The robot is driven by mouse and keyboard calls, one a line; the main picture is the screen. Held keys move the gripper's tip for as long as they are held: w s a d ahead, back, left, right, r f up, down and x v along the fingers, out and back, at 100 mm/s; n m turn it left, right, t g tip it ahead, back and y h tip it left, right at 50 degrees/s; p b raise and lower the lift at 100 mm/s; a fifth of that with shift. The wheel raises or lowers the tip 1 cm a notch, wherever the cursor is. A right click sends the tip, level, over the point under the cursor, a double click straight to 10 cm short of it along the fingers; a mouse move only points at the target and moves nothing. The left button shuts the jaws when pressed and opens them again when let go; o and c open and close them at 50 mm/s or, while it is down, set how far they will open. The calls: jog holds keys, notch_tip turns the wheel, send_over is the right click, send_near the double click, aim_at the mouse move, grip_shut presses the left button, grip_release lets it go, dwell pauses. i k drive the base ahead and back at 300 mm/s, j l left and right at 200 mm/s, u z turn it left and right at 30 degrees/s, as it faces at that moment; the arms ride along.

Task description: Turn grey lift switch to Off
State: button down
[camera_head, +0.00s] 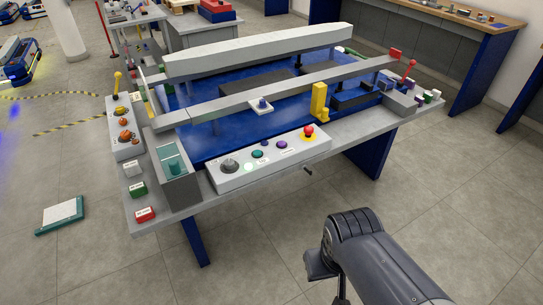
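A grey rotary switch knob (229,166) sits at the left end of the light grey control panel (222,184) on the near edge of the workbench. I take it to be the grey lift switch; its setting and any label are too small to read. My dark grey arm reaches in from the bottom right, in front of the bench and well apart from the panel. I cannot make out gripper fingers in this view, and nothing of my arm touches the switch.
The panel also carries small round buttons (257,154) and a red emergency-stop button (308,131). A yellow block (319,101) stands behind. The floor in front of the bench is clear.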

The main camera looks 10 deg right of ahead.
aim_at(229, 164)
jog(key=i+u, duration=0.15)
jog(key=i, duration=0.95)
